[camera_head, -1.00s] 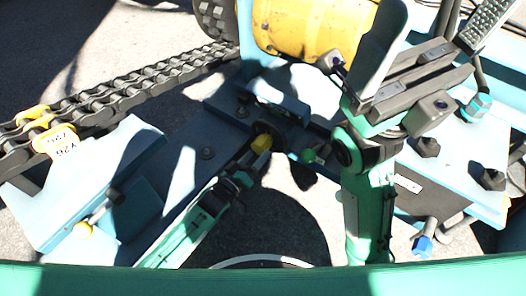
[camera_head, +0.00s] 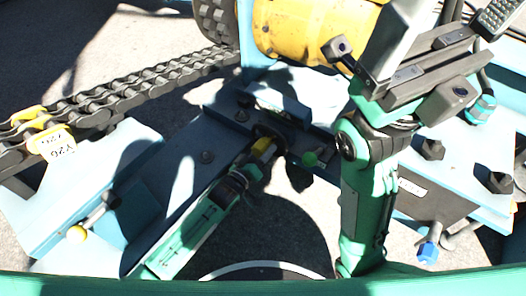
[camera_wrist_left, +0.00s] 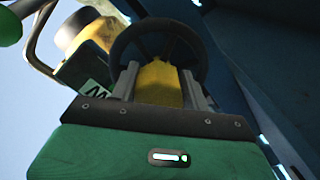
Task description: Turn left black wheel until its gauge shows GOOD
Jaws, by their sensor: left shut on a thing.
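The left black wheel (camera_wrist_left: 158,27) fills the upper middle of the left wrist view as a dark spoked ring. In the head view the wheel (camera_head: 270,130) is small, dark and partly covered. My left gripper (camera_head: 262,147) is at the wheel, its two grey fingers (camera_wrist_left: 160,85) shut on it. A yellow part shows between the fingers. My right gripper (camera_head: 405,75) is raised at the upper right, away from the wheel; its finger opening is unclear. I cannot make out a gauge reading in either view.
A yellow drum (camera_head: 300,30) stands behind the wheel. A green knob (camera_head: 310,159) sits close to the wheel's right. Dark bolts (camera_head: 432,149) stand on the blue frame at right.

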